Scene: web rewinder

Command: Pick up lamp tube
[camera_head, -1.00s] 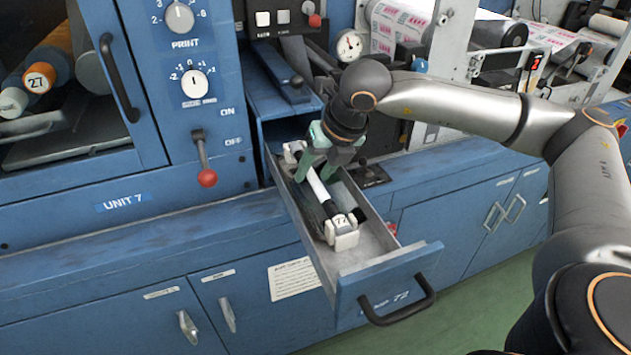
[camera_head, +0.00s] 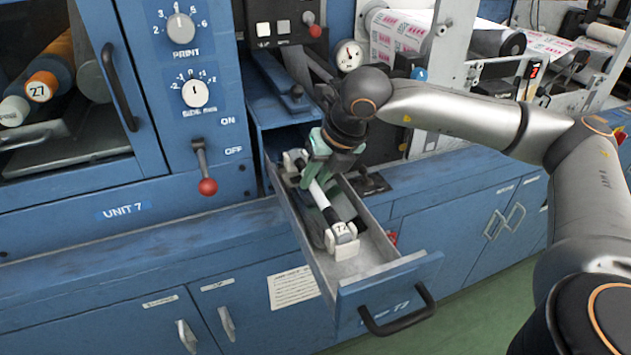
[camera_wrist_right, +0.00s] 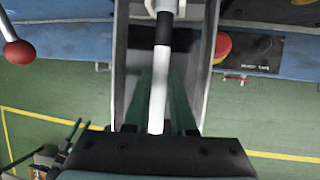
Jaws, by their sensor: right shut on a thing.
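The lamp tube (camera_head: 318,194) is a slim white tube with a black band and pale end blocks. It lies lengthwise in the open drawer (camera_head: 375,271), its near block marked with dark digits. My right gripper (camera_head: 313,178) reaches down into the drawer and is shut on the tube near its far end. In the right wrist view the tube (camera_wrist_right: 158,90) runs up from between the green fingers (camera_wrist_right: 162,112). I cannot tell whether the tube is clear of the drawer floor. My left gripper is not in view.
The drawer's side walls stand close on both sides of the gripper. A red-knobbed lever (camera_head: 206,178) sticks out from the blue machine panel at the left. A dial gauge (camera_head: 349,55) is behind the arm. Blue cabinets (camera_head: 455,215) lie to the right.

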